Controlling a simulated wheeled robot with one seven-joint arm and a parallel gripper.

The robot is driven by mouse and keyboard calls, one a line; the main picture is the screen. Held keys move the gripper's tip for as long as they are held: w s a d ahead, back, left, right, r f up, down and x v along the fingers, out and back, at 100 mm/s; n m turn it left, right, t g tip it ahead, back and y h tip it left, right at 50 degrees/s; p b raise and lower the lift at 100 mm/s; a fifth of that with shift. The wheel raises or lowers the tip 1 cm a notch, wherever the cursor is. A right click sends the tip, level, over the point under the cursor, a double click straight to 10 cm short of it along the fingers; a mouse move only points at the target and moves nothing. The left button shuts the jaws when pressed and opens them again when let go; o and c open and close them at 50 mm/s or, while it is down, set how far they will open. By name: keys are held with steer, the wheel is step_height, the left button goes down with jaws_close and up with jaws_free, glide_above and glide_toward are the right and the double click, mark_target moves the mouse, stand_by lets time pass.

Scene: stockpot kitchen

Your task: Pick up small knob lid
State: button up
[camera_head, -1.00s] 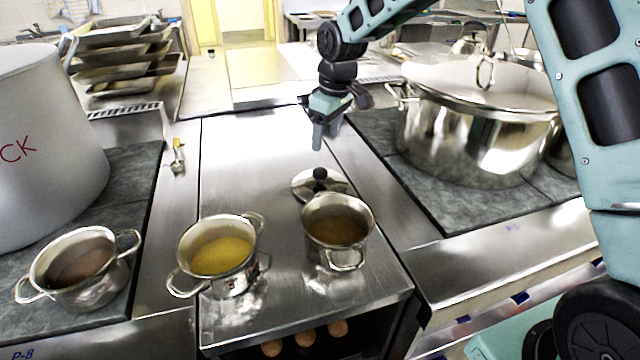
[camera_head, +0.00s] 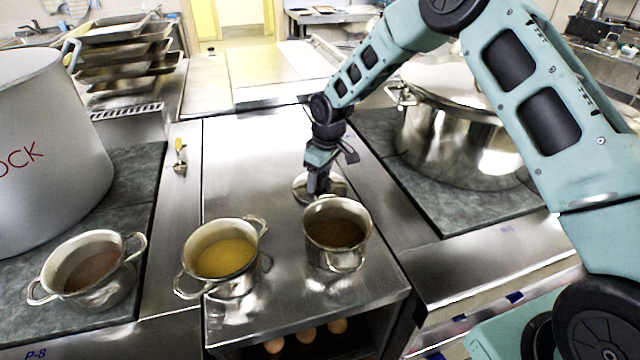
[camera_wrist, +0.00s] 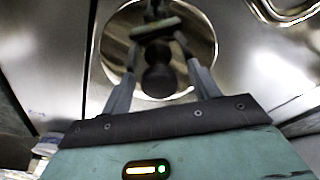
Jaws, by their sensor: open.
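The small knob lid (camera_head: 338,188) lies on the steel counter just behind the pot of brown liquid (camera_head: 337,234). It is a shiny round lid with a dark knob, and the pot hides part of its near edge. In the wrist view the lid (camera_wrist: 112,62) shows with its black knob (camera_wrist: 158,76) between my fingers. My gripper (camera_head: 318,188) is open and lowered over the lid, with a finger on each side of the knob. I cannot tell whether the fingers touch the knob.
A pot of yellow liquid (camera_head: 225,258) stands left of the brown one, and another small pot (camera_head: 92,272) sits further left. A large lidded pot (camera_head: 455,140) is at right, a tall stockpot (camera_head: 45,150) at left. The counter behind the lid is clear.

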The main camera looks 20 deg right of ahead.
steer(key=c, duration=1)
steer(key=shift+c, duration=0.6)
steer(key=shift+r, duration=0.15)
